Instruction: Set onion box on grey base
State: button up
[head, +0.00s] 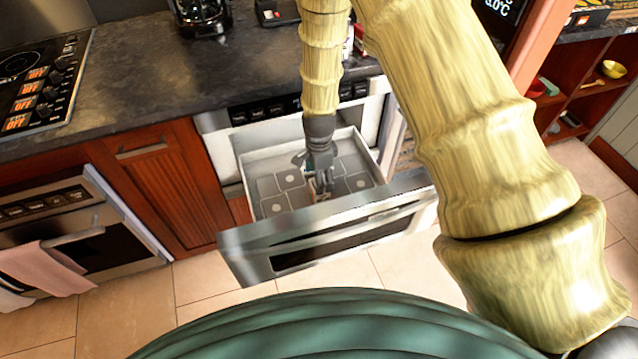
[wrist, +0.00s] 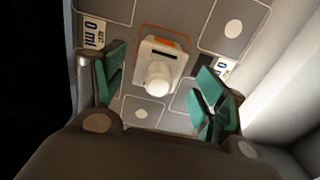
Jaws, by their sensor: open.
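My gripper (head: 322,184) reaches down into the open drawer. In the wrist view its two green-padded fingers (wrist: 165,92) are spread apart. A small white object with a rounded knob and a dark slot (wrist: 159,72) stands between them, with gaps on both sides. I cannot tell whether it is the onion box; no onion marking is readable. It stands on the drawer's grey floor (head: 275,206), which is marked with grey squares and pale dots. An orange-outlined square (wrist: 168,40) shows partly beneath the object. In the head view my gripper hides most of the object.
The drawer's steel front (head: 245,262) is pulled out, and its pale side walls stand close around my gripper. The dark countertop (head: 150,75) is above and behind. An oven (head: 70,235) with a pink towel is at left. Open shelves (head: 590,95) are at right.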

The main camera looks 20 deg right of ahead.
jog(key=shift+r+b, duration=0.35)
jog(key=shift+r, duration=3.1)
